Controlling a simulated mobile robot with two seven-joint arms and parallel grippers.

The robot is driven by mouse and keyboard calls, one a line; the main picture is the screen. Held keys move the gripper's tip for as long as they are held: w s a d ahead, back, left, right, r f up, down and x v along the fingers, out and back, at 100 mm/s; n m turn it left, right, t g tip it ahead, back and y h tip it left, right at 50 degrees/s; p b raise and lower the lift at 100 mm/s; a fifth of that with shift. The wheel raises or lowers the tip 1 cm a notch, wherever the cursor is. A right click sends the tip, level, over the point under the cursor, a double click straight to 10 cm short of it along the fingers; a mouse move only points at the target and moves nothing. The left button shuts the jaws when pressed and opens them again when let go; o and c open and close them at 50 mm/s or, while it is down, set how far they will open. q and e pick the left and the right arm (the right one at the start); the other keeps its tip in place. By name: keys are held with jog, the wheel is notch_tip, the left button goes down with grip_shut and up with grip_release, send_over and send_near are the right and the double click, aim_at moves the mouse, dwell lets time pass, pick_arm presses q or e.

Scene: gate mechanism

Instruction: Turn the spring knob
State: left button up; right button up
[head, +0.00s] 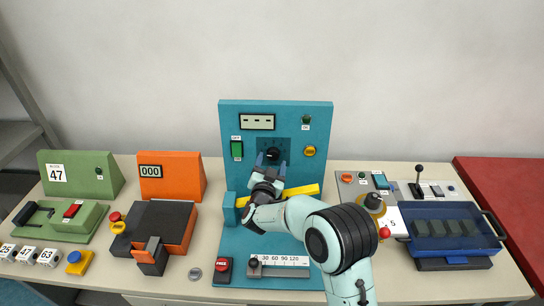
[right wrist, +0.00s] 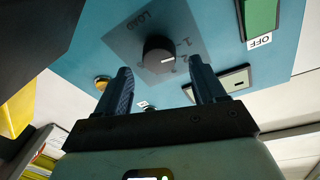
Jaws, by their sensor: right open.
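The black round knob (head: 273,153) sits on a dark square plate on the upright teal panel (head: 232,112). In the right wrist view the knob (right wrist: 158,50) shows close up, with a "LOAD" label and number marks around it. My right gripper (head: 271,164) points at the panel just in front of the knob. In the right wrist view its two fingers (right wrist: 160,70) are apart and empty, with the knob seen between and beyond their tips. I cannot tell whether a finger touches it. My left gripper is not in view.
A yellow bar (head: 302,190) runs across the panel's lower front, behind my right arm. A green switch (head: 237,149), a yellow button (head: 310,151) and a slotted socket (head: 257,122) surround the knob. Orange and green stations stand left; a blue tray (head: 456,246) stands right.

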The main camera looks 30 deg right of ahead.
aim_at(273, 154)
jog(key=shift+x, duration=1.2)
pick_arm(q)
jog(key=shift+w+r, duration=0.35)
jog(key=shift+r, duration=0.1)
